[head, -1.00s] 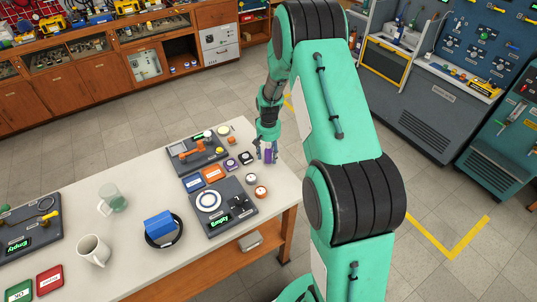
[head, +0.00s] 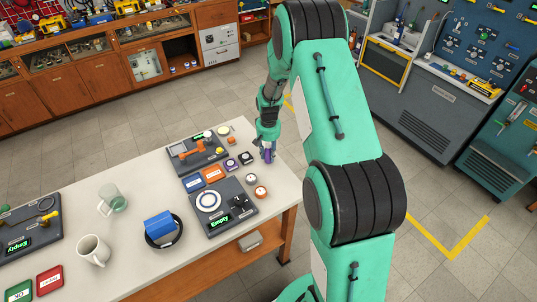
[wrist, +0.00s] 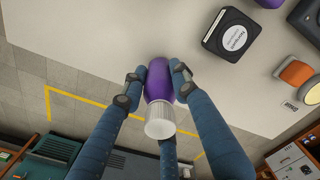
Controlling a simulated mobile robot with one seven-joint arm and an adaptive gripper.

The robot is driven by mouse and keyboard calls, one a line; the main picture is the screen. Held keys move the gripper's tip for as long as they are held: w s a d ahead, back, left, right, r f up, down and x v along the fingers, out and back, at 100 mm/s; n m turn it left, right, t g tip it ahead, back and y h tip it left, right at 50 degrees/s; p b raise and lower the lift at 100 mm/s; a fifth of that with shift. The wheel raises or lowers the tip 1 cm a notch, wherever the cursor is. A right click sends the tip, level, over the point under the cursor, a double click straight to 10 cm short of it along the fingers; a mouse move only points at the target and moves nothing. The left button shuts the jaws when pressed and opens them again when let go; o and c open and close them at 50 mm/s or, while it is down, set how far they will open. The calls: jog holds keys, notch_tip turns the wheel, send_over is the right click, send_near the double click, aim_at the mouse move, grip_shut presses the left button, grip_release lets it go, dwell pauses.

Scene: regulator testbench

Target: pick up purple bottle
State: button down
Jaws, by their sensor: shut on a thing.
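The purple bottle (wrist: 160,82) has a white ribbed cap and sits between the blue-grey fingers of my gripper (wrist: 156,86) in the wrist view. The fingers press on both its sides. In the head view my gripper (head: 267,153) is low at the right edge of the table, and little of the bottle shows between the fingers. I cannot tell whether the bottle touches the tabletop.
A black block with a round white label (wrist: 231,35) is close by, with an orange round thing (wrist: 297,73) farther right. The white table (head: 130,160) also holds a black tray with a blue block (head: 159,224), a white mug (head: 93,250) and a glass mug (head: 113,198).

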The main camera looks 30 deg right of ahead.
aim_at(268, 148)
jog(key=shift+r, duration=0.6)
notch_tip(268, 148, up, 2)
jog(key=shift+w+r, duration=0.1)
jog(key=s+a, duration=0.2)
jog(key=s, duration=0.5)
jog(key=s+a+r+p, duration=0.1)
jog(key=s+a, duration=0.2)
jog(key=s, duration=0.5)
jog(key=shift+s+r, duration=0.15)
jog(key=shift+r, duration=0.05)
